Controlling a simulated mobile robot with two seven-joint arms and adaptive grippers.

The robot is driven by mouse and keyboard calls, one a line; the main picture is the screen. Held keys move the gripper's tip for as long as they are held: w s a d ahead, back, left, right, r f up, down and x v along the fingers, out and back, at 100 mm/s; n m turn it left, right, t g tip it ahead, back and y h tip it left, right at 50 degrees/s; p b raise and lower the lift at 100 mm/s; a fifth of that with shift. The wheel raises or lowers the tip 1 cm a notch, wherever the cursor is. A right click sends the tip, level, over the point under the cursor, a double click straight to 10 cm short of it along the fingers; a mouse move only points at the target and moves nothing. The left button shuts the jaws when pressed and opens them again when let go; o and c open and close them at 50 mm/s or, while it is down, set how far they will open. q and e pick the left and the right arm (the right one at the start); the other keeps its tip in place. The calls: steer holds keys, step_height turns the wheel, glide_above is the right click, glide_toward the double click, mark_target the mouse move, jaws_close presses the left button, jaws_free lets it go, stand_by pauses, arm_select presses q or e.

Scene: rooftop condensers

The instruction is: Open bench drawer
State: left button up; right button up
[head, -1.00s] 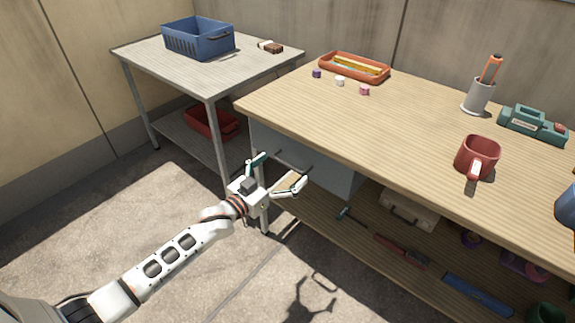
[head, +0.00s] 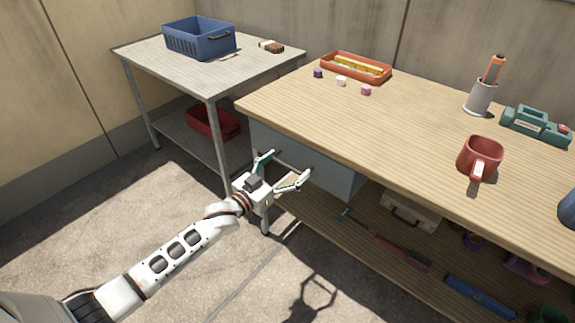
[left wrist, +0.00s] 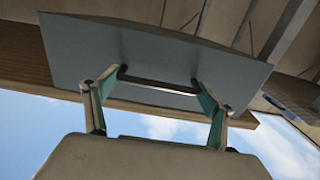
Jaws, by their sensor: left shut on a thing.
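The bench drawer (head: 333,172) is a grey-blue front below the left end of the wooden bench top. Its dark bar handle (left wrist: 158,83) runs across the front in the left wrist view. My left gripper (head: 287,167) is at the drawer front, coming from the lower left. It is shut on the handle, with one teal-padded finger at each end of the bar (left wrist: 158,78). The drawer front looks close under the bench top, and I cannot tell any gap. My right gripper does not show.
The bench top (head: 390,130) holds a red mug (head: 479,157), a pen cup (head: 480,97) and an orange tray (head: 355,69). A lower shelf holds tools and a beige case (head: 410,212). A grey side table (head: 145,50) carries a blue basket (head: 199,39). The floor at front left is clear.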

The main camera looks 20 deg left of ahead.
arm_select(q)
steer(key=p+v, duration=0.9)
steer(key=v, duration=1.8)
steer(key=shift+s+p, duration=0.35)
steer(key=shift+p, duration=0.05)
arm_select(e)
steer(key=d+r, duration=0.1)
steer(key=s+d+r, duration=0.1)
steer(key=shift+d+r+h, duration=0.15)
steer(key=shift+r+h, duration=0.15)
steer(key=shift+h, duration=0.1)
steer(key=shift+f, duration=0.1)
arm_select(q)
steer(key=o, duration=1.6)
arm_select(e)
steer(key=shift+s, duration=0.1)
arm_select(q)
steer(key=shift+r, duration=0.1)
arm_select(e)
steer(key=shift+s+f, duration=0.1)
arm_select(q)
steer(key=shift+s+a, duration=0.1)
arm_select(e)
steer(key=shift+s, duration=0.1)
